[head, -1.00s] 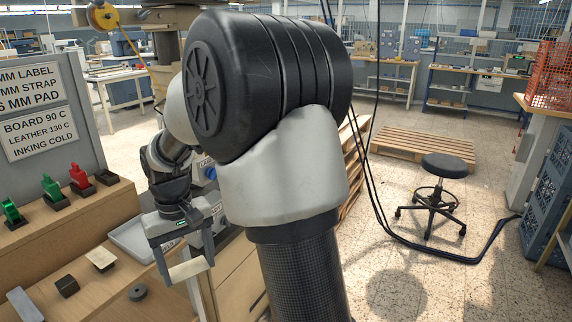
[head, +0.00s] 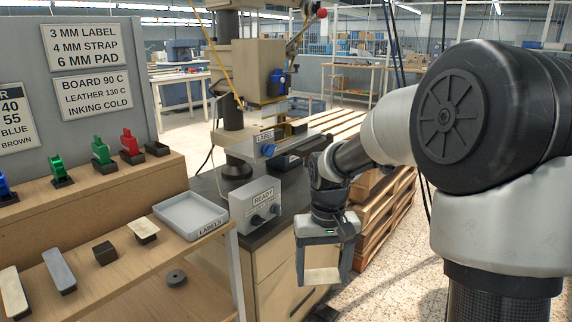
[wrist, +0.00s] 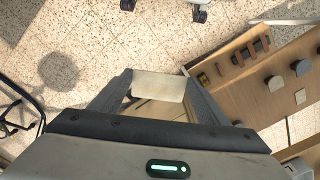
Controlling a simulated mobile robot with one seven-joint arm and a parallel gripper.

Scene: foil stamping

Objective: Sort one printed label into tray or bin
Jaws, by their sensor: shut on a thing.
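My gripper (head: 322,276) hangs on the right, beyond the bench's right edge and in front of the wooden cabinet. It is shut on a flat cream label (wrist: 158,85), held between the fingertips. The label's print cannot be made out. In the head view the label (head: 321,276) is a pale strip across the jaws. The grey tray marked LABELS (head: 222,228) stands on the wooden bench, left of and apart from my gripper. It looks empty. I cannot make out a bin.
A grey READY box (head: 256,203) stands on the cabinet top by the press (head: 235,90). Stamps line the shelf behind. Pallets (head: 385,215) stand right.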

